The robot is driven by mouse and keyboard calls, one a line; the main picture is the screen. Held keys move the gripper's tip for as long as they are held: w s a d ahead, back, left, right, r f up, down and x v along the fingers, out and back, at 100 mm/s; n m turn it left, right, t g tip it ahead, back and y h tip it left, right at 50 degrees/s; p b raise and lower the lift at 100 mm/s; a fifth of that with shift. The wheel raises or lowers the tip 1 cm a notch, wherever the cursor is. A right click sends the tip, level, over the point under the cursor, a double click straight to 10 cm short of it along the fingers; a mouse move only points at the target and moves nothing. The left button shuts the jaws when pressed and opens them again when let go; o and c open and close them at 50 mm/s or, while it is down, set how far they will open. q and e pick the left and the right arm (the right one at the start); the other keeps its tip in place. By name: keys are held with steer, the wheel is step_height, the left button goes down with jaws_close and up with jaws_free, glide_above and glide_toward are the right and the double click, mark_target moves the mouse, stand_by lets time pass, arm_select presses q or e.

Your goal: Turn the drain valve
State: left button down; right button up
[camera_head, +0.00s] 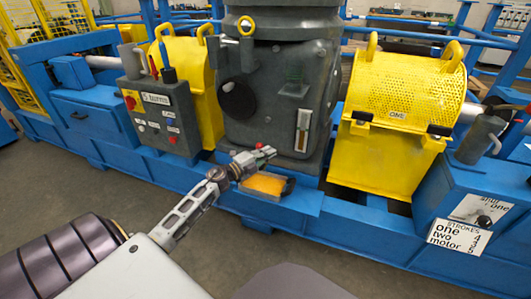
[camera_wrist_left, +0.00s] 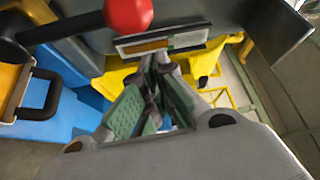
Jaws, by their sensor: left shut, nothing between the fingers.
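The drain valve shows as a red ball knob on a dark lever (camera_wrist_left: 128,14) at the top left of the left wrist view. In the head view only a small red spot of the knob (camera_head: 258,146) shows, low on the front of the dark grey gearbox housing (camera_head: 262,95). My left gripper (camera_head: 268,153) is in front of the housing's lower edge, close to the knob. In the left wrist view its green-padded fingers (camera_wrist_left: 158,62) are together and empty, below and right of the knob. I cannot tell whether they touch it. My right gripper is not in view.
An orange tray with a black handle (camera_head: 265,184) lies below the left gripper. Yellow guards stand left (camera_head: 190,85) and right (camera_head: 385,135) of the housing. A control box (camera_head: 160,115) is at left. A sight gauge (camera_head: 303,128) is on the housing. Floor in front is clear.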

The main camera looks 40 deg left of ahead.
arm_select(q)
steer(key=d+p+v, duration=0.1)
steer(key=p+v, duration=0.1)
steer(key=v, duration=0.7)
steer(key=shift+s+d+p, duration=0.2)
steer(key=shift+s+p, duration=0.1)
steer(key=shift+s, duration=0.15)
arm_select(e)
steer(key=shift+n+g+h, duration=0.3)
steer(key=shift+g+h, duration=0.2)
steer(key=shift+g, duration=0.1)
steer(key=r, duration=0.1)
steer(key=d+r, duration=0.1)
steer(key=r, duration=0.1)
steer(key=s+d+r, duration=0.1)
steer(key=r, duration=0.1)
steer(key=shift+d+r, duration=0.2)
arm_select(q)
steer(key=shift+f, duration=0.15)
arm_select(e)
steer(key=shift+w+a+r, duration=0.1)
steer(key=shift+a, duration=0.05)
arm_select(q)
steer(key=shift+w, duration=0.1)
